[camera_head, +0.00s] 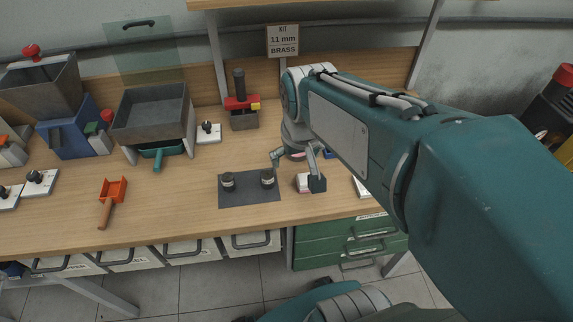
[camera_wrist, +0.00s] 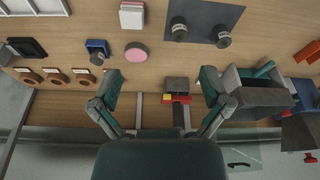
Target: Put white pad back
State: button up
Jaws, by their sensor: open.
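The white pad (camera_wrist: 132,15) is a small block with a white top and a pinkish edge, lying on the wooden table at the top of the wrist view. In the head view the white pad (camera_head: 303,182) shows beside one finger, which partly covers it. A pink round pad (camera_wrist: 137,53) lies on the table near it. My gripper (camera_wrist: 160,84) is open and empty, its two fingers spread wide above the table. In the head view my gripper (camera_head: 297,169) hangs right of the dark mat; my arm hides part of the table behind it.
A dark mat (camera_head: 250,200) carries two black-knobbed cylinders. A small blue holder (camera_wrist: 97,46) stands near the pink pad. A red-and-grey press (camera_head: 241,115) stands at the back. Grey bins and an orange scoop (camera_head: 112,190) are at left.

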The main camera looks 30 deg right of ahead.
jog(key=s+a+r+n+t, duration=0.1)
jog(key=s+a+r+t, duration=0.1)
jog(key=s, duration=0.5)
jog(key=shift+a+r+n+t, duration=0.3)
jog(key=shift+a+r, duration=0.45)
jog(key=shift+a, duration=0.5)
jog(key=shift+d, duration=0.1)
